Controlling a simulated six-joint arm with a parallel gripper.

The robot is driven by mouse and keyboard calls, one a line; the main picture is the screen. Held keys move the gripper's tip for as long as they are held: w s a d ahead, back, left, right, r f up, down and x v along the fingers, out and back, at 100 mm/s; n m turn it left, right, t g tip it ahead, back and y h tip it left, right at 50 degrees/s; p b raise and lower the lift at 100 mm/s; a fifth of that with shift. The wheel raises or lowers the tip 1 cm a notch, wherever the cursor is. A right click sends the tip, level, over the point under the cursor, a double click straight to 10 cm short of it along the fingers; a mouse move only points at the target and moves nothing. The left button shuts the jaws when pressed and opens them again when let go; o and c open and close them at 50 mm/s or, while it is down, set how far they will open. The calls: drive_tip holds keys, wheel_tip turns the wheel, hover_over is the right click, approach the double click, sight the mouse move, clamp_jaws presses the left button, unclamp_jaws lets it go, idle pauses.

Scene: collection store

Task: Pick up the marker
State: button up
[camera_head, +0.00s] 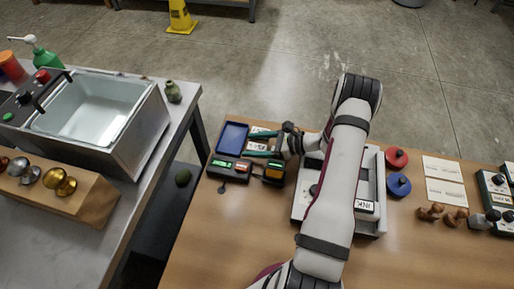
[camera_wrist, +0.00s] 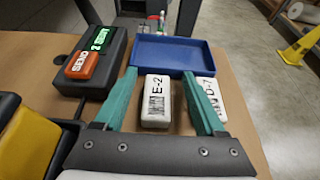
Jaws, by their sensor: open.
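No pen-shaped marker is recognisable. The likeliest marker is a white block labelled E-2 (camera_wrist: 156,100), lying on the table between my gripper's teal fingers in the wrist view. A second white block labelled D-7 (camera_wrist: 212,98) lies to its right, partly hidden by the right finger. My gripper (camera_wrist: 160,77) is open, with a finger on each side of the E-2 block; I cannot tell whether either touches it. In the head view my gripper (camera_head: 252,143) reaches left over the table beside the blue tray, and the blocks are hard to make out there.
An empty blue tray (camera_wrist: 172,54) lies just beyond the blocks. A black device with a green display (camera_wrist: 95,55) is at left, and a black-and-yellow one (camera_wrist: 28,142) is nearer. A steel sink (camera_head: 95,108) stands on the left counter. Red (camera_head: 396,157) and blue (camera_head: 398,184) discs lie right.

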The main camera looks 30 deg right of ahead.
drive_tip(key=shift+s+a+f, duration=0.2)
drive_tip(key=shift+a+f, duration=0.05)
drive_tip(key=shift+f, duration=0.05)
clamp_jaws()
